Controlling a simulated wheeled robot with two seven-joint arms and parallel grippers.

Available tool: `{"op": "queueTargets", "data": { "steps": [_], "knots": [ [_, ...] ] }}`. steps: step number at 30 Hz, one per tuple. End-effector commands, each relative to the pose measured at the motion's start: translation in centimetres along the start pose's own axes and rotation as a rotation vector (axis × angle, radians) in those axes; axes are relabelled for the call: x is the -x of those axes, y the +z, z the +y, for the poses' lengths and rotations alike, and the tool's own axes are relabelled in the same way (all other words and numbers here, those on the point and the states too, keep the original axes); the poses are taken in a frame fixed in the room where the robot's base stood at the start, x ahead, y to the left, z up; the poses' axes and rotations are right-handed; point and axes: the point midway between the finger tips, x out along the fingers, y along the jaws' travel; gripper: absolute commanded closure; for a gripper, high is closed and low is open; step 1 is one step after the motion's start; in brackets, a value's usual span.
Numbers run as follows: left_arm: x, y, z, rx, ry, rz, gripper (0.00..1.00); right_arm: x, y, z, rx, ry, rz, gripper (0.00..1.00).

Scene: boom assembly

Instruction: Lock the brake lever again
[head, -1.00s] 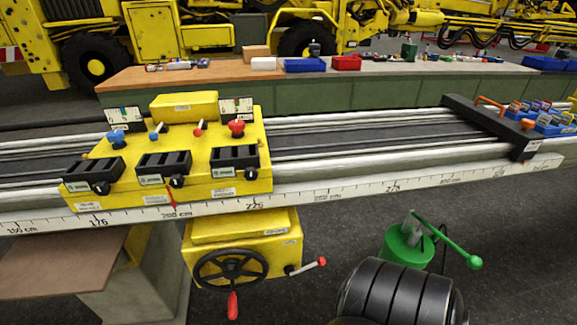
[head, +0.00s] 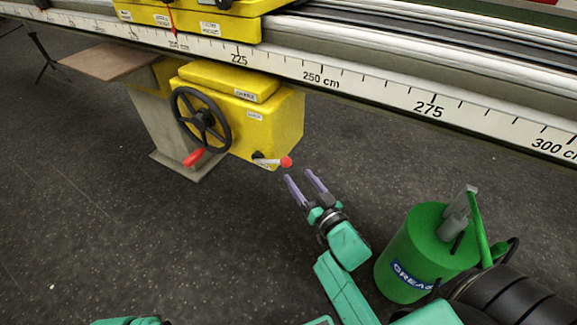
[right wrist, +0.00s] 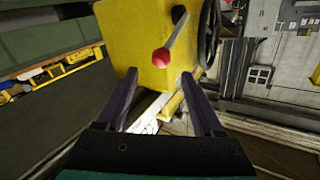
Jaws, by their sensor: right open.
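The brake lever (head: 272,161) is a short pale rod with a red ball knob on the side of the yellow gearbox (head: 240,120) under the rail. In the head view it points right, almost level. My right gripper (head: 304,178) is open and empty, just below and to the right of the red knob, apart from it. In the right wrist view the red knob (right wrist: 161,57) shows ahead, between and beyond the two open fingers (right wrist: 158,85). My left gripper is not in view.
A black handwheel (head: 201,119) with a red handle is on the gearbox, left of the lever. A green grease drum (head: 412,255) with a pump handle stands right of my right forearm. The long scaled rail (head: 330,78) runs above. The floor left of my arm is clear.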

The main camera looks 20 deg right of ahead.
Motion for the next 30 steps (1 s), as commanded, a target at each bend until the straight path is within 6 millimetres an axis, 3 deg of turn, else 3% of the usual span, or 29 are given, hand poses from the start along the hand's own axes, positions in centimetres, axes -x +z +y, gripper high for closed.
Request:
{"op": "queueTargets", "data": {
  "steps": [3, 9, 18, 19, 24, 30],
  "knots": [
    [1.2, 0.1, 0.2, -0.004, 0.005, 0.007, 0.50, -3.3, 0.2, 0.1, 0.002, -0.002, 0.003, 0.31],
    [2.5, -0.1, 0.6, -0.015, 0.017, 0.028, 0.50, -6.9, 0.2, 0.1, 0.000, 0.001, -0.001, 0.31],
    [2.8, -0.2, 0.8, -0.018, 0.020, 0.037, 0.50, -7.5, 0.1, 0.0, -0.001, 0.001, -0.003, 0.31],
    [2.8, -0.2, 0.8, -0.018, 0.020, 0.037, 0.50, -7.5, 0.1, 0.0, -0.001, 0.001, -0.003, 0.35],
    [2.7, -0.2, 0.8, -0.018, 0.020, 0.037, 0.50, -7.5, 0.1, 0.0, -0.001, 0.001, -0.003, 1.00],
    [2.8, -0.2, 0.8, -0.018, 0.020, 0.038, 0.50, -7.5, 0.1, 0.0, -0.001, 0.001, -0.003, 1.00]
  ]
}}
